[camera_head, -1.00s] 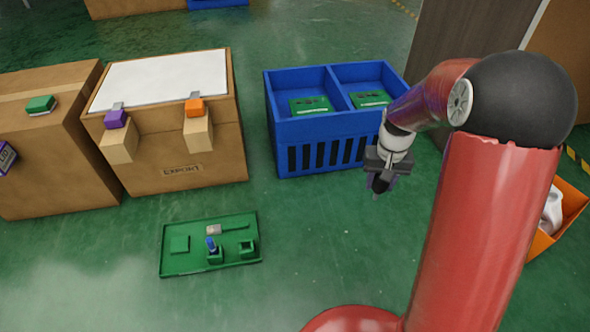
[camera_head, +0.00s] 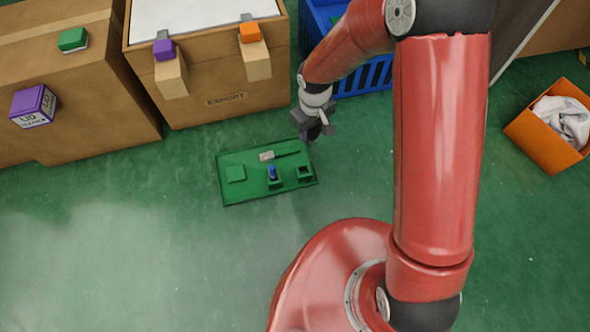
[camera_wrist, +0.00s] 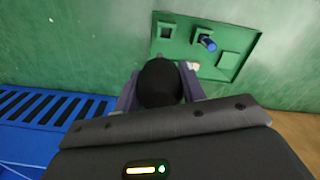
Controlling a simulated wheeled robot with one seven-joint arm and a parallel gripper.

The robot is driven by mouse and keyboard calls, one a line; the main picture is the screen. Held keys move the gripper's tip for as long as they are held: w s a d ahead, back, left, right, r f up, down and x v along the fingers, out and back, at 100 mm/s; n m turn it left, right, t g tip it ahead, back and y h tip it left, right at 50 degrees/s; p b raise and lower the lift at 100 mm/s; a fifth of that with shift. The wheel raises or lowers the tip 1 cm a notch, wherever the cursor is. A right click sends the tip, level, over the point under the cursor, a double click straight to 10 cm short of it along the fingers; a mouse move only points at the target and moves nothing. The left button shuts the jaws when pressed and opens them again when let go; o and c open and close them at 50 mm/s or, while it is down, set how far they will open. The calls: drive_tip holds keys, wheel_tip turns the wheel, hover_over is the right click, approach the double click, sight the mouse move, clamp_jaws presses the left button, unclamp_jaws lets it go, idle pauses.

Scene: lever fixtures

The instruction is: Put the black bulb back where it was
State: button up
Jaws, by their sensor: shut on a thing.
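My gripper (camera_head: 314,132) is shut on the black bulb (camera_wrist: 160,85), whose dark rounded top shows between the two fingers in the wrist view. In the head view the gripper hangs near the back right corner of the green tray (camera_head: 247,196), and the bulb is hard to make out there. The tray also shows ahead in the wrist view (camera_wrist: 185,50). On it are an empty square socket (camera_head: 305,173), a blue bulb (camera_head: 272,171) upright in another socket, a flat green square pad (camera_head: 235,173) and a small pale block (camera_head: 266,156).
Behind the tray stands a cardboard EXPORT box (camera_head: 215,86) with purple (camera_head: 164,49) and orange (camera_head: 249,32) latches. A blue crate (camera_head: 372,76) is partly behind my arm. An orange bin (camera_head: 530,137) with white cloth stands right. The green floor left of my base is clear.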

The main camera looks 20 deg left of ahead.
drive_tip(key=shift+s+a+f, duration=0.45)
drive_tip(key=shift+a+f, duration=0.2)
drive_tip(key=shift+f, duration=0.05)
drive_tip(key=b, duration=0.3)
approach(304, 165)
drive_tip(key=s+f, duration=0.1)
drive_tip(key=s, duration=0.1)
drive_tip(key=shift+w+d+f+b, duration=0.1)
drive_tip(key=shift+f+b, duration=0.2)
drive_tip(key=shift+f, duration=1)
drive_tip(key=shift+d+f+b, duration=0.1)
drive_tip(key=shift+f+b, duration=0.15)
drive_tip(key=shift+f, duration=1.05)
drive_tip(key=shift+f, duration=0.2)
drive_tip(key=o, duration=0.7)
drive_tip(key=shift+r, duration=0.1)
wheel_tip(304, 165, up, 12)
drive_tip(key=shift+r+p, duration=0.1)
drive_tip(key=shift+p, duration=1.15)
